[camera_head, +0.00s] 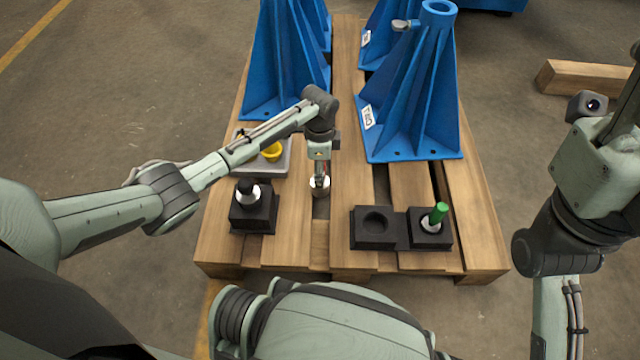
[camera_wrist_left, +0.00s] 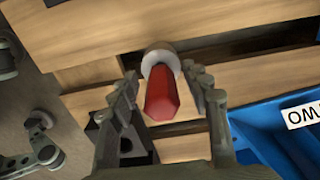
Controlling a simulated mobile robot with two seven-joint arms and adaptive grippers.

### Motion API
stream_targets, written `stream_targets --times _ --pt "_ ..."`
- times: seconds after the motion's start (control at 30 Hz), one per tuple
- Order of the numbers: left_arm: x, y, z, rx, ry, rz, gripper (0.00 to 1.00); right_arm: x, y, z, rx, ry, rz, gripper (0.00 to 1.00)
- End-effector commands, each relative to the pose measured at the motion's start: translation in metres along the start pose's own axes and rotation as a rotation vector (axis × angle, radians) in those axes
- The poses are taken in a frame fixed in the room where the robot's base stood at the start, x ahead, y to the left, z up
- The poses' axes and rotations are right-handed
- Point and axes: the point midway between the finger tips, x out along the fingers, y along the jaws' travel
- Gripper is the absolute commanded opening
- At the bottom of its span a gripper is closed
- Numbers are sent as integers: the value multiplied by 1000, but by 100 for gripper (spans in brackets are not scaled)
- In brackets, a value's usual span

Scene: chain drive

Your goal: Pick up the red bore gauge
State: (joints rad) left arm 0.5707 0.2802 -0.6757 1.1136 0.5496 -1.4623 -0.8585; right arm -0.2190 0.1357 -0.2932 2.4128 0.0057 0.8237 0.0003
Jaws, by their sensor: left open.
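The red bore gauge (camera_wrist_left: 161,92) stands in the left wrist view with its red handle toward the camera and a pale round base (camera_wrist_left: 158,57) beyond it. My left gripper (camera_wrist_left: 165,90) is open, with one finger on each side of the red handle and small gaps visible. In the head view my left gripper (camera_head: 320,182) points down over the pallet, at the gauge's pale base (camera_head: 320,190); the red handle is mostly hidden there by the gripper. My right arm is at the right edge of the head view, and its fingers cannot be made out.
A black block (camera_head: 254,212) with a black-handled gauge stands left of the gripper. A black two-part holder (camera_head: 374,240) has an empty round socket and a green-handled gauge (camera_head: 437,214). Blue brackets (camera_head: 410,110) and a grey tray (camera_head: 282,166) with yellow parts stand behind on the wooden pallet.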

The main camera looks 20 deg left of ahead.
Motion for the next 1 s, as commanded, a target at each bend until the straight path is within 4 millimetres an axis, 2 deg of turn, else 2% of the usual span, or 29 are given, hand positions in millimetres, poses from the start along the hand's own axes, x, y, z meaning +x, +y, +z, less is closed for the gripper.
stream_targets --times 0.27,0.67,1.0 --pt "5 0 0 0 0 -1 48 1 0 1 -1 3 -6 40" --pt "4 0 0 -1 0 -1 1 1 0 1 -2 2 -6 40" --pt "2 -1 -1 0 3 -4 0 2 0 1 -2 3 -6 40"
